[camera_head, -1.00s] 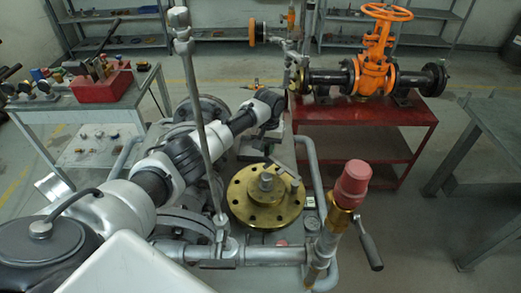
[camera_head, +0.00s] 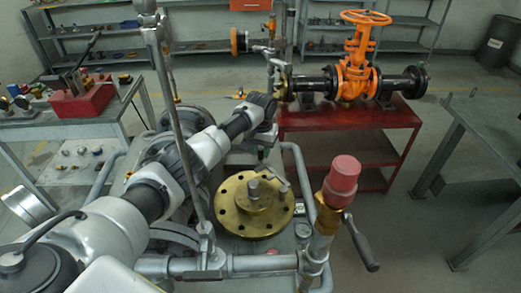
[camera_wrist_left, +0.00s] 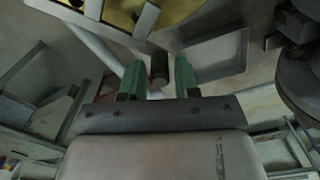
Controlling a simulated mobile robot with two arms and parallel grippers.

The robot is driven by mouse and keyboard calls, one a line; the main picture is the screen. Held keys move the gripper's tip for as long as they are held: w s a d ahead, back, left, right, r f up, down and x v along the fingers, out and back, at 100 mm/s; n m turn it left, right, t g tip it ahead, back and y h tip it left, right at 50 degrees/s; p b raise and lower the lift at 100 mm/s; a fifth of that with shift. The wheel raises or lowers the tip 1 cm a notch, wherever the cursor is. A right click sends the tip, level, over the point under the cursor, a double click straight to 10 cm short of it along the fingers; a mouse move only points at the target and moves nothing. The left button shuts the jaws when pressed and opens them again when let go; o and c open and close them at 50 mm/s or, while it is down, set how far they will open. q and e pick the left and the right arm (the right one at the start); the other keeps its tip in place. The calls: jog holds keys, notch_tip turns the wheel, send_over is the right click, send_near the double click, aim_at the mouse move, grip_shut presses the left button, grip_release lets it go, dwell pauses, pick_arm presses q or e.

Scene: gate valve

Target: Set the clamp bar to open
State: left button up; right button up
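A brass flanged disc (camera_head: 231,222) with a grey hub lies at the middle of the head view. A short grey bar (camera_head: 278,176) shows at its back right edge; I cannot be sure that it is the clamp bar. My left arm reaches over the pipework from the left, its gripper (camera_head: 257,143) behind the disc and hard to make out. In the left wrist view, the green fingers (camera_wrist_left: 158,80) are apart, with a dark cylindrical end (camera_wrist_left: 159,69) between their tips and gaps on both sides. The brass disc (camera_wrist_left: 185,9) is beyond. My right gripper is not in view.
A grey upright rod (camera_head: 180,120) stands close beside my left arm. A red-capped brass fitting (camera_head: 341,178) with a dark lever rises at the right front. An orange handwheel valve (camera_head: 356,75) sits on a red table behind. Grey tables flank both sides.

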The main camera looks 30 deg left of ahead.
pick_arm(q)
jog(key=shift+o, duration=1)
notch_tip(320, 180, up, 11)
jog(key=b, duration=0.1)
jog(key=shift+f, duration=0.2)
